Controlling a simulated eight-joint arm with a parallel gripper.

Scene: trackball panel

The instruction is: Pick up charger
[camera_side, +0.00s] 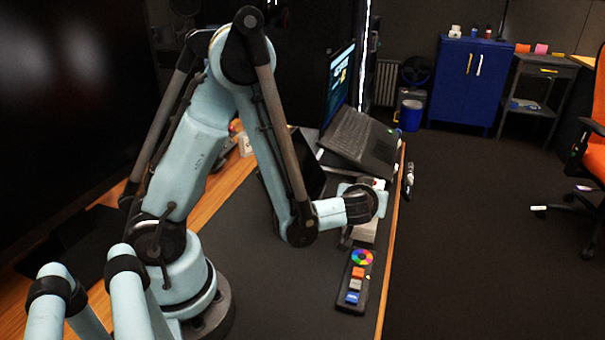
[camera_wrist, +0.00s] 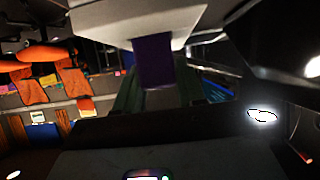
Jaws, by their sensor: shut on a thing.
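My gripper (camera_side: 362,212) is above the right part of the dark desk mat, between the laptop and the button panel. It is shut on a pale, boxy thing (camera_side: 366,230), which I take to be the charger. The arm hides part of it, and I cannot tell whether it touches the mat. In the wrist view a pale body (camera_wrist: 140,22) with a purple block (camera_wrist: 153,60) fills the top middle. I cannot tell there which parts are gripper and which are charger.
A black panel with a colour wheel and coloured buttons (camera_side: 354,281) lies just in front of the gripper. An open laptop (camera_side: 360,140) stands behind it. The wooden desk edge (camera_side: 391,240) is close on the right. The mat (camera_side: 290,285) left of the panel is clear.

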